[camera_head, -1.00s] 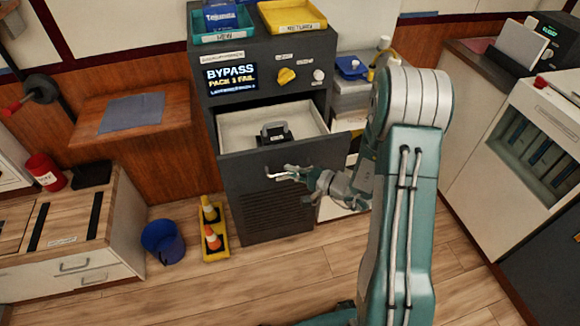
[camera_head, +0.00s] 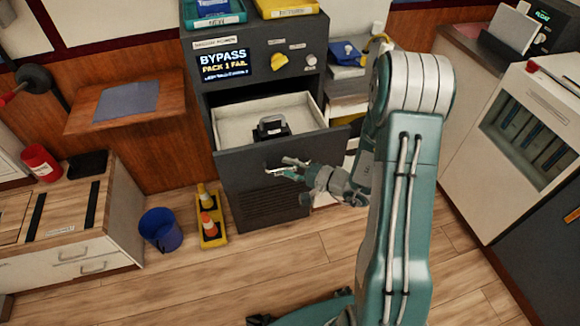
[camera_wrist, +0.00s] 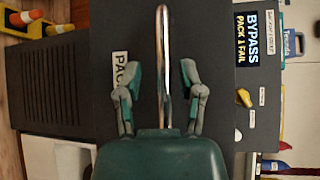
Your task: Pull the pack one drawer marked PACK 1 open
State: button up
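The PACK 1 drawer (camera_head: 235,165) stands partly out of the dark cabinet, with its pale inside showing. A dark block with a grey top (camera_head: 271,127) sits inside. In the wrist view, the drawer front (camera_wrist: 110,25) carries a label (camera_wrist: 119,68) of which only "PAC" shows. A shiny bar handle (camera_wrist: 164,50) runs between the two fingers of my gripper (camera_wrist: 160,75). The fingers are apart, with a visible gap on each side of the bar. In the head view my gripper (camera_head: 288,167) is at the drawer front.
The cabinet screen (camera_head: 225,64) reads BYPASS, PACK 1 FAIL. A yellow knob (camera_head: 280,61) is beside it. A blue bucket (camera_head: 161,230) and a yellow tray with cones (camera_head: 211,240) stand on the floor at left. The wooden floor in front is mostly clear.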

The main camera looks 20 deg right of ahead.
jog(key=shift+r, duration=0.1)
jog(key=shift+s+d, duration=0.15)
jog(key=shift+d, duration=0.1)
jog(key=v, duration=1.1)
jog(key=shift+s, duration=0.15)
jog(key=s+a+r+n+g+h, duration=0.2)
jog(key=s+a+r+n+g, duration=0.65)
jog(key=a+g, duration=0.2)
jog(key=s+d+r+n+t+h, duration=0.1)
jog(key=s+r+t+h, duration=0.3)
jog(key=r+h, duration=0.5)
notch_tip(320, 180, up, 3)
jog(key=shift+s+d+r+n+t+h, duration=0.1)
jog(key=shift+s+d+n+t+h, duration=0.4)
jog(key=shift+s, duration=0.5)
